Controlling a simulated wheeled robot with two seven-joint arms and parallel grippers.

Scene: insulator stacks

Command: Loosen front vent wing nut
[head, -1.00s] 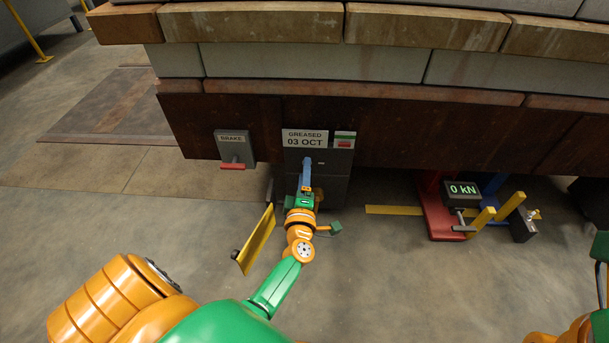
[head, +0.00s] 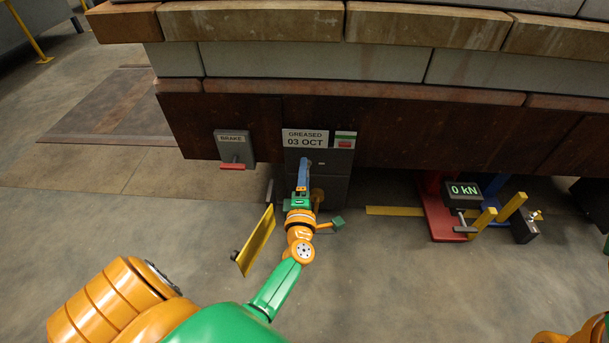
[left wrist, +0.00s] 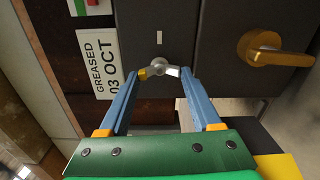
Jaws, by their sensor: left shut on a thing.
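The front vent wing nut (left wrist: 159,68) is a small silver nut on a dark grey box face, with one wing yellow and the other bare metal. My left gripper (left wrist: 160,74) has its two blue fingers on either side of it, shut on the wings. In the head view my left gripper (head: 304,164) reaches up to the dark grey box (head: 331,166) under the "GREASED 03 OCT" label (head: 305,138). The nut itself is hidden there behind the fingers. My right gripper is not in view.
A brass handle (left wrist: 262,46) sticks out beside the nut. A brake box (head: 234,146) with a red lever is at left, and a yellow panel (head: 258,240) stands left of my forearm. A "0 kN" gauge (head: 463,193) on a red stand is at right.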

